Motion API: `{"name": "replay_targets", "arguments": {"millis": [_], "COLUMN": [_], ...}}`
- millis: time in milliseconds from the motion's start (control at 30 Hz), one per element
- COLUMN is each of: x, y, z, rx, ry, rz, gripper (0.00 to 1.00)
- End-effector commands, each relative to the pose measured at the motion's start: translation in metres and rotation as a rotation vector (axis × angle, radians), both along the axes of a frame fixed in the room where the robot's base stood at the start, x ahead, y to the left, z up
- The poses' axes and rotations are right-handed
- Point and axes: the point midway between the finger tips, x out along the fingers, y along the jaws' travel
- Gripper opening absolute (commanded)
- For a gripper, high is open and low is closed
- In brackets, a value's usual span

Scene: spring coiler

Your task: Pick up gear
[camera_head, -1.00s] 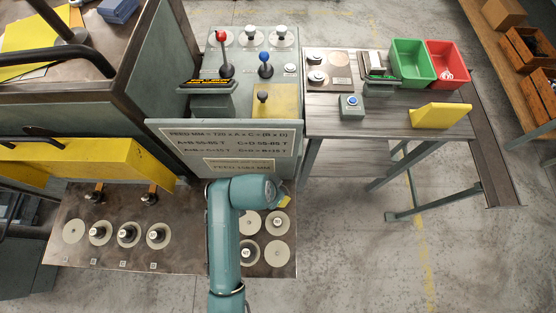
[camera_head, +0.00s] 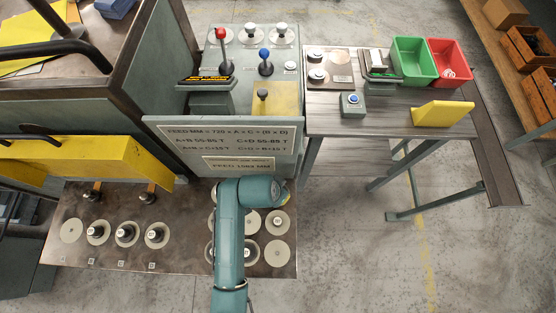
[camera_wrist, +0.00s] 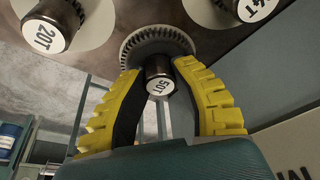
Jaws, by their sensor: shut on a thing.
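In the wrist view, the dark toothed gear (camera_wrist: 157,42) has a dark hub with a white cap marked 50T (camera_wrist: 160,86). My gripper (camera_wrist: 160,78) has its two yellow ridged fingers closed on either side of this hub. Whether the gear touches the surface behind it cannot be told.
A hub marked 20T (camera_wrist: 45,33) and another hub (camera_wrist: 250,8) flank the gear closely. The lower panel (camera_head: 185,262) carries several round pale discs, some with hubs. A feed sign (camera_head: 225,135) stands just beyond my arm. A grey table (camera_head: 390,125) is at right.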

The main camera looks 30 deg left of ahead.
Motion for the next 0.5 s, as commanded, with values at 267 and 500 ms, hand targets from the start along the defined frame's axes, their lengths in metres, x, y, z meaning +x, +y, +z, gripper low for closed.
{"name": "replay_targets", "arguments": {"millis": [267, 500], "x": [0.000, -0.003], "y": [0.000, -0.001], "z": [-0.001, 0.016], "rx": [0.001, 0.001], "ry": [0.000, -0.003], "rz": [0.000, 0.001], "gripper": [0.00, 0.00]}}
